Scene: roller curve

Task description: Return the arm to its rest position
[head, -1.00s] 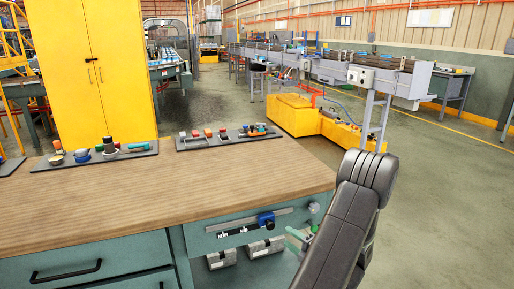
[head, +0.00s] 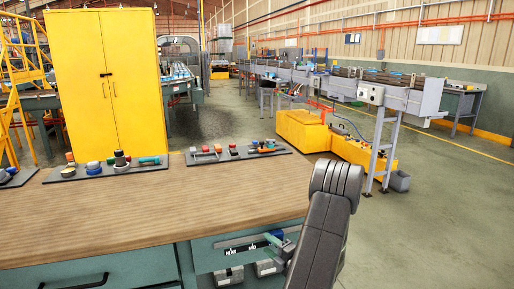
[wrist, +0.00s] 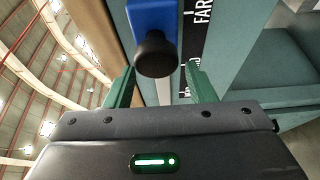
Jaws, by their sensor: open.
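My arm (head: 325,225) rises at the lower right of the head view, in front of the workbench's right end; it hides most of my gripper there. In the wrist view my gripper (wrist: 161,84) shows two green fingers, spread apart with nothing between their tips. A blue slider (wrist: 152,18) with a black round knob (wrist: 155,54) is just beyond the fingers, the knob lined up with the gap. I cannot tell whether a finger touches it. In the head view the blue slider (head: 277,235) sits on the bench-front rail, beside a label reading NEAR and MID.
A yellow cabinet (head: 105,85) stands behind. A grey conveyor (head: 400,98) and yellow machine base (head: 302,130) are at right.

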